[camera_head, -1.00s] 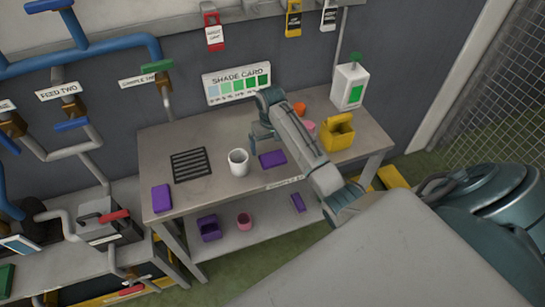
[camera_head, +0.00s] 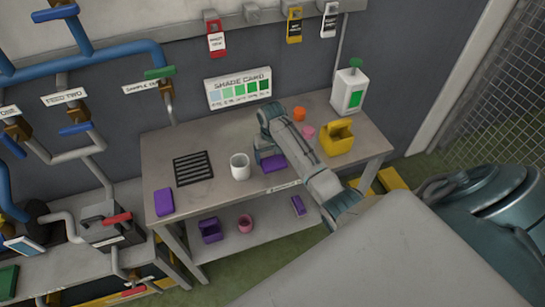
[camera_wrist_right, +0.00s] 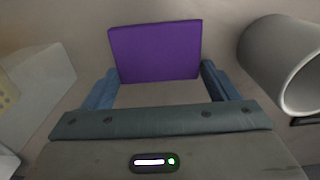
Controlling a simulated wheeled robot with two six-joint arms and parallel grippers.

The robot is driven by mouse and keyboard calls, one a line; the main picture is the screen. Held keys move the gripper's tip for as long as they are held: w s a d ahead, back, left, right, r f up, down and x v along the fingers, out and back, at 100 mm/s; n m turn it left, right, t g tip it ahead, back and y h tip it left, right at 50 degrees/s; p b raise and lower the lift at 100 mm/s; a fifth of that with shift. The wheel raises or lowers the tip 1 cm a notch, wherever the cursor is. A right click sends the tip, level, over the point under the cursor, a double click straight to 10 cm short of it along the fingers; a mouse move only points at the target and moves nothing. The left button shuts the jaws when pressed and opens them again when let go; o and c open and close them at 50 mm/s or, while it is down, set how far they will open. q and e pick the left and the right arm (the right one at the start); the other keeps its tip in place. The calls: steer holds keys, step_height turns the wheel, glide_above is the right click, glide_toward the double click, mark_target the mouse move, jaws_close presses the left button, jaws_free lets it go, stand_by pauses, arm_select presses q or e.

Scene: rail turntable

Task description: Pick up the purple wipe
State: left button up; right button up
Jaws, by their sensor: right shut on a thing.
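A flat purple wipe (camera_head: 275,164) lies on the worktable, right of the white mug. My right gripper (camera_head: 259,154) is down at table height at the wipe's left side. In the right wrist view the wipe (camera_wrist_right: 155,52) spans the gap between the two blue fingers (camera_wrist_right: 155,88), and the jaws are shut on it. The arm hides part of the wipe in the head view. I cannot tell any gap between wipe and tabletop. My left gripper is not in view.
The white mug (camera_head: 240,167) stands close to the gripper. Another purple block (camera_head: 164,202) lies at the table's left front corner. A black grate (camera_head: 193,168), a yellow container (camera_head: 338,138) and a white canister (camera_head: 349,91) are also on the table. A lower shelf (camera_head: 262,224) holds purple and pink items.

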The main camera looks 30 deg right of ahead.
mark_target(272, 159)
steer(key=shift+r+b, duration=0.55)
steer(key=shift+s+a+r+b, duration=0.1)
steer(key=shift+s+r+b, duration=0.05)
steer(key=shift+r+b, duration=0.3)
steer(key=shift+s+a+r+b, duration=0.15)
steer(key=shift+r+b, duration=0.2)
steer(key=shift+r, duration=0.2)
steer(key=s+a, duration=0.1)
steer(key=s, duration=0.1)
steer(key=s+a+b, duration=0.1)
steer(key=s, duration=0.1)
steer(key=s+a+b, duration=0.1)
steer(key=s, duration=0.1)
steer(key=shift+s+a+r, duration=0.25)
steer(key=shift+a+r, duration=0.1)
steer(key=s+a+r+p, duration=0.1)
steer(key=s+a+p, duration=0.1)
steer(key=s+a, duration=0.2)
steer(key=shift+s, duration=1.35)
steer(key=shift+r, duration=0.1)
